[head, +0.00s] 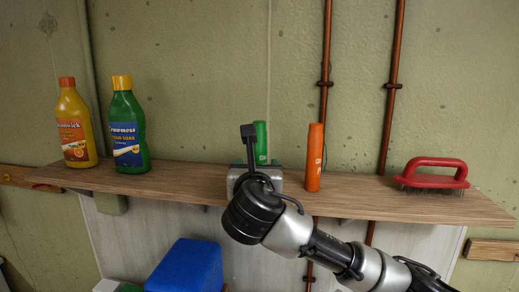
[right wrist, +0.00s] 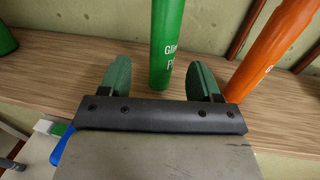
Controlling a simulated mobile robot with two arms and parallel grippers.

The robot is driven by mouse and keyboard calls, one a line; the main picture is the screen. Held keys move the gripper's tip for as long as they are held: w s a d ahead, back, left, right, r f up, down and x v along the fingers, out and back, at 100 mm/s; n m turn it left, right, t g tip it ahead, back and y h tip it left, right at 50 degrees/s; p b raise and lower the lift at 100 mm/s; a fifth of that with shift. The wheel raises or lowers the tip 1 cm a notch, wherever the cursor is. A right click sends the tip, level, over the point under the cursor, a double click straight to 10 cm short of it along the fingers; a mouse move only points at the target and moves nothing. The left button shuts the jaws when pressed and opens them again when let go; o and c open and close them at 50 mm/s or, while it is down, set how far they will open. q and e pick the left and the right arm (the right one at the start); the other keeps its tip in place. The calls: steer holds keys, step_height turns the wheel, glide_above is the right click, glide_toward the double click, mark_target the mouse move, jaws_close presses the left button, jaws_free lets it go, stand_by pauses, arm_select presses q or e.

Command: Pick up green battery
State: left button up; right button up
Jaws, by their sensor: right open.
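The green battery (head: 261,140) stands upright on the wooden shelf, partly hidden behind my right gripper (head: 252,150) in the head view. In the right wrist view the green battery (right wrist: 167,45) shows as a tall green cylinder with white lettering. My right gripper (right wrist: 160,78) is open there, its two green-padded fingers apart. The battery's lower end shows in the gap between them, nearer the right finger. I see no finger closed on it; how deep it sits between them is unclear. My left gripper is in neither view.
An orange cylinder (head: 314,158) stands close right of the green battery, near the right finger. A red-handled brush (head: 435,173) lies on the shelf (head: 370,200) at right. Yellow (head: 75,125) and green (head: 127,130) bottles stand at left. A blue container (head: 188,268) is below.

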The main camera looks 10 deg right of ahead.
mark_target(259, 160)
steer(key=shift+w+d, duration=0.1)
steer(key=shift+w, duration=0.3)
steer(key=p+x, duration=0.3)
steer(key=x, duration=0.1)
steer(key=shift+d+r+p, duration=0.2)
steer(key=shift+p, duration=0.1)
steer(key=shift+w+d, duration=0.1)
steer(key=shift+w, duration=0.3)
steer(key=shift+w+f, duration=0.2)
steer(key=shift+f, duration=0.05)
steer(key=shift+r, duration=0.1)
steer(key=c, duration=1.1)
